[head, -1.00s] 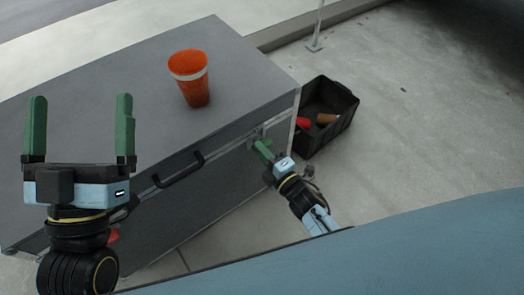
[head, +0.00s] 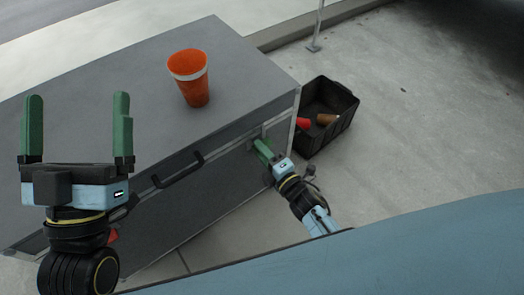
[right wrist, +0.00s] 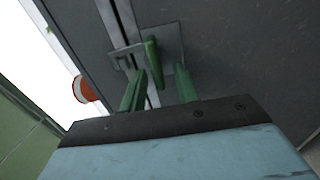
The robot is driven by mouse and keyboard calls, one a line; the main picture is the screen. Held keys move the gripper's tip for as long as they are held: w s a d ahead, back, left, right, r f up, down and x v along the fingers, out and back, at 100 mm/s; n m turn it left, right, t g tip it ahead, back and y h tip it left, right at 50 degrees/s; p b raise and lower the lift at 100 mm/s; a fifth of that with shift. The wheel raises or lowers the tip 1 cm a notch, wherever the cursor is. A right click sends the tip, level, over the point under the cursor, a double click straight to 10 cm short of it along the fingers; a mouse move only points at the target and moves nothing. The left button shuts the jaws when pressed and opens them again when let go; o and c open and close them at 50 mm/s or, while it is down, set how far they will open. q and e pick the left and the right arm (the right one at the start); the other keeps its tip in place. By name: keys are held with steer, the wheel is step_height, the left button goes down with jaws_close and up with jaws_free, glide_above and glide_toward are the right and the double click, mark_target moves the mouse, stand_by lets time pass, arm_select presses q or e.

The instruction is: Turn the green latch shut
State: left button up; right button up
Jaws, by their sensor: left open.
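The green latch (right wrist: 153,62) sits on a metal plate on the front of the grey case (head: 230,90), near its right end. In the right wrist view it stands roughly upright in the picture. My right gripper (right wrist: 158,80) is open, with one green finger on each side of the latch's lower end. I cannot tell whether either finger touches it. In the head view my right gripper (head: 261,148) is at the case front and hides most of the latch. My left gripper (head: 78,128) is open and empty, with its fingers pointing up the picture at the left.
An orange cup with a white band (head: 189,78) stands on the case lid. A black handle (head: 178,170) is on the case front. A black crate (head: 345,110) with red and brown things stands right of the case. A thin post (head: 317,30) stands behind.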

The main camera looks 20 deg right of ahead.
arm_select(q)
step_height(320, 180, down, 11)
steer(key=w+a+g+y+p, duration=0.1)
steer(key=w+g+y+p, duration=0.1)
steer(key=g, duration=0.6)
steer(key=shift+y+p, duration=0.5)
steer(key=shift+p, duration=0.4)
arm_select(e)
steer(key=v, duration=1.3)
steer(key=shift+s, duration=0.2)
arm_select(q)
steer(key=shift+w+a, duration=0.1)
arm_select(e)
steer(key=shift+r, duration=0.1)
